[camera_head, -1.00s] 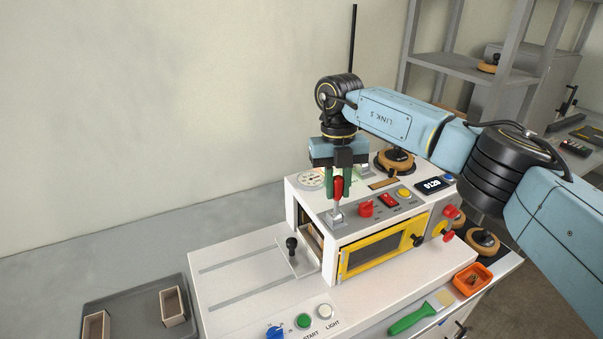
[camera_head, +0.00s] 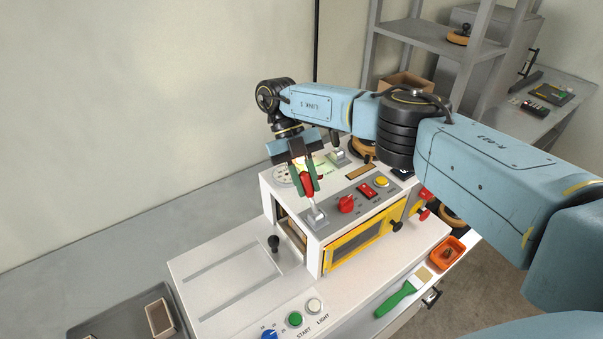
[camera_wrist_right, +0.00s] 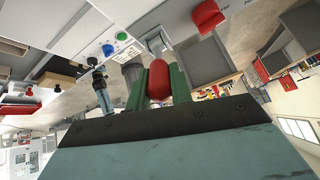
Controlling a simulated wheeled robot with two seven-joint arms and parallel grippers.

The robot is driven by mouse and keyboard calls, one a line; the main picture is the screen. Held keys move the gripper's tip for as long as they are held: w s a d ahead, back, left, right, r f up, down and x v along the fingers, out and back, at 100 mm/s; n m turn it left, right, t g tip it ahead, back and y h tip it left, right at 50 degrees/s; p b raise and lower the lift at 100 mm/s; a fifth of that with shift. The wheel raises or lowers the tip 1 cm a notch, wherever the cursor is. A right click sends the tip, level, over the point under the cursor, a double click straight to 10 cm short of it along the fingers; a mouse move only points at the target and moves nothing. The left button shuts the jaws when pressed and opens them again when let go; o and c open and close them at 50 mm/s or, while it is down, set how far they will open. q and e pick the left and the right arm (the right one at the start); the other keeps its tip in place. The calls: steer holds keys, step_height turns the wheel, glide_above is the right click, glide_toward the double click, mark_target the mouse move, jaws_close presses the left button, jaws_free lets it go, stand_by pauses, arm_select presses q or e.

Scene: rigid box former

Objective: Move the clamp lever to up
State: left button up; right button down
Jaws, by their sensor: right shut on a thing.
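The clamp lever has a red handle (camera_head: 307,184) and a grey metal bracket (camera_head: 317,218) on top of the white box former (camera_head: 268,200). The handle leans toward the upper left from its bracket in the head view. My right gripper (camera_head: 308,191) has green fingers shut on the red handle from above. In the right wrist view the red handle (camera_wrist_right: 158,78) sits between the two green fingers, its lower part hidden. My left gripper is not in view.
A yellow-framed door (camera_head: 340,252) is on the front. A green brush (camera_head: 396,298), an orange bin (camera_head: 447,253) and a grey tray (camera_head: 110,322) lie around. The wall behind is clear.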

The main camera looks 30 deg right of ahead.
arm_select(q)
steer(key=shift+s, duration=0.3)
arm_select(e)
steer(key=c, duration=1.3)
jaws_free()
steer(key=shift+w+f, duration=0.1)
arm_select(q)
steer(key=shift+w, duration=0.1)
arm_select(e)
steer(key=shift+o, duration=0.2)
